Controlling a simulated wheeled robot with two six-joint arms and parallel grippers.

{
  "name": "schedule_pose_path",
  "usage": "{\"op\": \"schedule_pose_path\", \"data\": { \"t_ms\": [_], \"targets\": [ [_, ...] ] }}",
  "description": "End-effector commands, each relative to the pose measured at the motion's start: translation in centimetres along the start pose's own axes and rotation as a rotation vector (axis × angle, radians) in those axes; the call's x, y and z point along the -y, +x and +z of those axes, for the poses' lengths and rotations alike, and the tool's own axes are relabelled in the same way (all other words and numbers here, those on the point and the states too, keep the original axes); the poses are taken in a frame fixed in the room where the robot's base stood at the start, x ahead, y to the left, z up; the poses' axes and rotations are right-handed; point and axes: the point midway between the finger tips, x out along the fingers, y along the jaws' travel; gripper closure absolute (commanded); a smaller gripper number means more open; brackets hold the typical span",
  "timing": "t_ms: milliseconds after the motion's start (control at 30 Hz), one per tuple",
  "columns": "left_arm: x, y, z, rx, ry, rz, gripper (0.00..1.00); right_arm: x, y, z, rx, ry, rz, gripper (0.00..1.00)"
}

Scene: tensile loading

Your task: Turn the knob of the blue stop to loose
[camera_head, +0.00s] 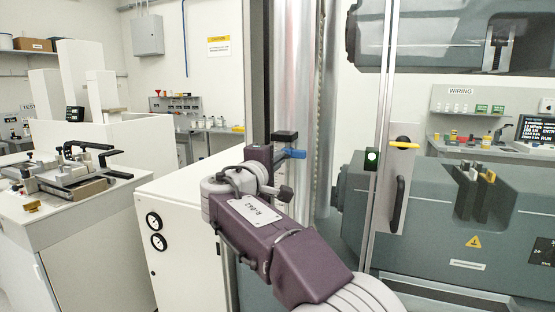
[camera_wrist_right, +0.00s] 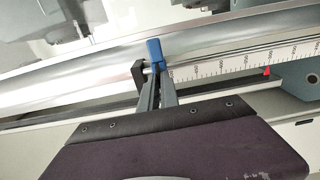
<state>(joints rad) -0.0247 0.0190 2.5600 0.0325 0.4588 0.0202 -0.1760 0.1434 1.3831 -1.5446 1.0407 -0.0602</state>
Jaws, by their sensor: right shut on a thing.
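In the right wrist view the blue knob (camera_wrist_right: 156,52) stands between the tips of my right gripper (camera_wrist_right: 157,80), next to a black clamp part (camera_wrist_right: 138,74) on the rail. My right gripper (camera_head: 279,158) is shut on the knob, its fingers partly hidden in the head view. The knob's loose or tight setting cannot be read. My left gripper is not in view.
A printed scale (camera_wrist_right: 220,66) with a red pointer (camera_wrist_right: 267,71) runs along the rail. A silver column (camera_head: 318,100) stands close behind. A clear door with a black handle (camera_head: 399,205) is to the right.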

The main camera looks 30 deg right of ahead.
Motion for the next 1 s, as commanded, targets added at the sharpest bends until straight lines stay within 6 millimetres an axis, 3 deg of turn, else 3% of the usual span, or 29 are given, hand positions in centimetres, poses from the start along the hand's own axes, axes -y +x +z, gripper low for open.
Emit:
{"op": "schedule_pose_path", "data": {
  "t_ms": [400,433,500,767,867,1000],
  "targets": [
    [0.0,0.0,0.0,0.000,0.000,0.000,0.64,0.0,0.0,0.0,-0.001,-0.009,0.001,1.00],
    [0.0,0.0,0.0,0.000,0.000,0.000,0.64,0.0,0.0,0.0,-0.001,-0.009,0.001,0.86],
    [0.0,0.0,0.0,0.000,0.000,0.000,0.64,0.0,0.0,0.0,-0.001,-0.008,0.001,0.73],
    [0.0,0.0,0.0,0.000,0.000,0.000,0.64,0.0,0.0,0.0,0.000,-0.007,0.000,0.73],
    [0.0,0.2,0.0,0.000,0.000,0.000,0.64,0.1,-0.8,-0.1,-0.003,-0.006,0.001,0.73],
    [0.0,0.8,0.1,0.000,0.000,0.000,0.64,0.2,-3.8,-0.2,-0.008,-0.006,0.001,0.73]
  ]
}}
